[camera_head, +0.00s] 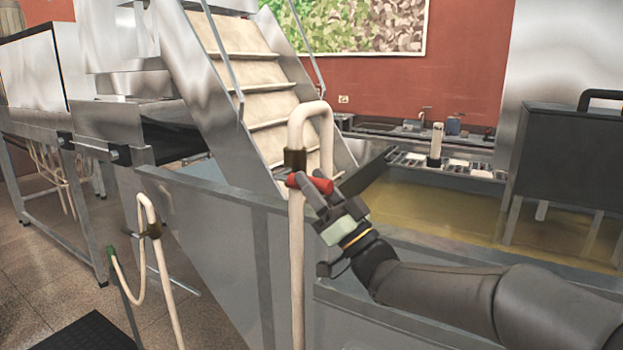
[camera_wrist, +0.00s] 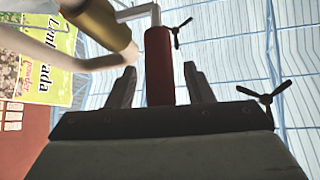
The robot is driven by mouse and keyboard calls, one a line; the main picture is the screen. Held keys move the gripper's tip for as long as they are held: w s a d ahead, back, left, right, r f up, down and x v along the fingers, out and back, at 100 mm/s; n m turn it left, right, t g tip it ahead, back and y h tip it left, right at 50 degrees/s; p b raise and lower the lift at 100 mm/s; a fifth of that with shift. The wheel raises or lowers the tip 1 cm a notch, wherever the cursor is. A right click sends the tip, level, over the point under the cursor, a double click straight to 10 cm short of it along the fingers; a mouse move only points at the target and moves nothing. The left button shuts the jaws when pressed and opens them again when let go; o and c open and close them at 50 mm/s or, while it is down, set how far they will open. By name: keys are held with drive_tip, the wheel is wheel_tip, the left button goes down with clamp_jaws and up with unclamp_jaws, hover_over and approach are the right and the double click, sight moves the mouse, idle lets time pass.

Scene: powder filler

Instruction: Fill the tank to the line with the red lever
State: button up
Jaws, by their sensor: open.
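The red lever (camera_head: 319,184) sticks out from a brass-coloured valve (camera_head: 295,159) on a cream pipe (camera_head: 297,230) that bends over the tank. My gripper (camera_head: 318,192) is open at the lever. In the wrist view the red lever (camera_wrist: 159,66) stands between my two open fingers (camera_wrist: 160,88), with a gap on each side. The brass valve (camera_wrist: 98,28) shows there at the upper left. The tank (camera_head: 420,208) holds yellowish liquid. I cannot make out a fill line.
A metal stair (camera_head: 245,75) rises behind the pipe. The tank's grey front wall (camera_head: 225,225) runs beside it. A dark box (camera_head: 570,160) stands in the tank at the right. A second cream hose (camera_head: 165,270) hangs at the left.

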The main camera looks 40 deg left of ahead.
drive_tip(key=d+f, duration=0.1)
drive_tip(key=d, duration=1.2)
drive_tip(key=shift+s, duration=0.2)
